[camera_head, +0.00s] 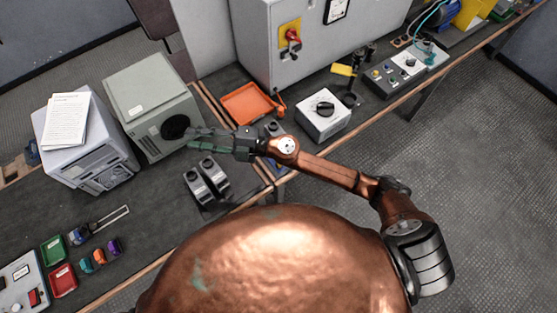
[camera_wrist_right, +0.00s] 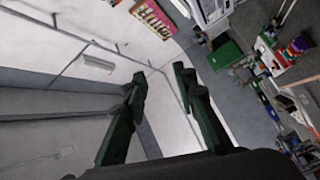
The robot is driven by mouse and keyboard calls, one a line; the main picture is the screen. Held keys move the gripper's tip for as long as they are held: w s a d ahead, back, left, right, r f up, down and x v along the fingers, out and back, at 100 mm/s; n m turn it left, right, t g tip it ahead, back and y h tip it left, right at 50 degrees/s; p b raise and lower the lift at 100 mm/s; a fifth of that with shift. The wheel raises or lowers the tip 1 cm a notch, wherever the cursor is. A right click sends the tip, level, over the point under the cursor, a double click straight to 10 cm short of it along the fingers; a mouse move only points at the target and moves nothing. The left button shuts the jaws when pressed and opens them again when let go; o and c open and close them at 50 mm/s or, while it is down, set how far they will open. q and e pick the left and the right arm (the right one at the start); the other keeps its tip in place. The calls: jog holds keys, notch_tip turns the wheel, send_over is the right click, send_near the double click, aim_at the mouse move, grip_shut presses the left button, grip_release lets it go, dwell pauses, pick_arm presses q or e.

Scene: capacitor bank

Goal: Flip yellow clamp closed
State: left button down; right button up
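A yellow flat piece (camera_head: 342,70), which may be the yellow clamp, shows beside black cylindrical parts on the bench at the upper right in the head view. I cannot tell its exact state at this size. My right gripper (camera_head: 193,138) reaches left over the bench, in front of the grey box with a round black opening. It is well to the left of the yellow piece. In the right wrist view its two dark green fingers (camera_wrist_right: 160,75) stand apart with nothing between them. My left gripper is in neither view.
An orange tray (camera_head: 246,103) and a white box with a black knob (camera_head: 323,117) stand between my right gripper and the yellow piece. A grey cabinet with a red switch (camera_head: 291,37) stands behind.

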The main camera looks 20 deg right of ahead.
jog(key=s+a+f+n+g+h, duration=0.2)
jog(key=s+f+n+g, duration=0.2)
jog(key=f+n+g, duration=0.15)
jog(key=s+d+f+n+g+h, duration=0.1)
jog(key=d+f+h, duration=0.2)
jog(key=f, duration=0.3)
jog(key=s+d+f+n+g+h, duration=0.1)
jog(key=d+f+n+h, duration=0.1)
jog(key=d+f+h, duration=0.35)
jog(key=w+d+f+h, duration=0.2)
jog(key=d, duration=0.4)
jog(key=w+d+f+h, duration=0.2)
jog(key=w+d, duration=0.1)
jog(key=d, duration=0.3)
jog(key=w+d+f+h, duration=0.2)
jog(key=d+h, duration=0.1)
jog(key=d, duration=0.3)
jog(key=shift+w+d+f+m+t, duration=0.15)
jog(key=shift+w+f+m+t, duration=0.1)
jog(key=shift+f+t, duration=0.1)
notch_tip(320, 180, down, 6)
jog(key=shift+r, duration=0.15)
jog(key=shift+f, duration=0.85)
jog(key=shift+c, duration=0.2)
